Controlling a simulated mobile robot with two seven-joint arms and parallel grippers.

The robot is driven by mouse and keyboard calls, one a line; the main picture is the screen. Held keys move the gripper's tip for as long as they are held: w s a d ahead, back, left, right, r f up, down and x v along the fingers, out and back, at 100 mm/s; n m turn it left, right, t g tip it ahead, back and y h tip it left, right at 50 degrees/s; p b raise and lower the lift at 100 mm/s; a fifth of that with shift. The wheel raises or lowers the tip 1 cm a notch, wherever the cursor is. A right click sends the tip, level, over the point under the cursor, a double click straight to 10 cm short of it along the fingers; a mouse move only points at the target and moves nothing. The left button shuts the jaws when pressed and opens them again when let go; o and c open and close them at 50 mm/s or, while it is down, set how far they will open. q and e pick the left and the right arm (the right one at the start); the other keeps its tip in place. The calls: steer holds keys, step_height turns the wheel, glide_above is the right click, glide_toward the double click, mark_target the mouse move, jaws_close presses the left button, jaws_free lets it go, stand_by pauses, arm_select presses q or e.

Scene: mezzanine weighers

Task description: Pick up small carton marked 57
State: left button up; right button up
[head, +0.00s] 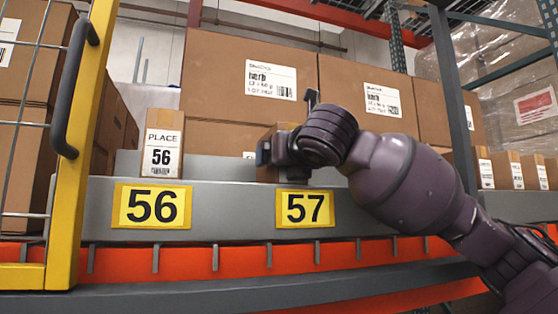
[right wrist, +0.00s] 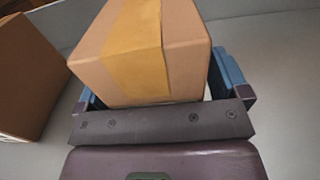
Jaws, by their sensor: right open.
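The small carton above the yellow 57 label (head: 304,208) is brown and mostly hidden behind my right gripper in the head view. A strip of this carton (head: 267,174) shows below the gripper; its own marking is not visible. In the right wrist view the carton (right wrist: 180,55) has a yellow tape band and sits between the blue fingers. My right gripper (head: 272,152) is open, with one finger on either side of the carton; I cannot tell whether they touch it. My left gripper is not in view.
A small carton marked 56 (head: 161,143) stands to the left on the grey shelf ledge (head: 240,200). Large brown boxes (head: 250,80) stand behind. A yellow post (head: 85,130) with a dark handle is at left, and a grey upright (head: 452,95) at right. Another brown box (right wrist: 25,75) lies left in the right wrist view.

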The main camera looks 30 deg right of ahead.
steer(key=shift+c, duration=0.2)
steer(key=c, duration=1.2)
steer(key=shift+c, duration=0.2)
steer(key=shift+d+r, duration=0.1)
steer(key=shift+r, duration=0.05)
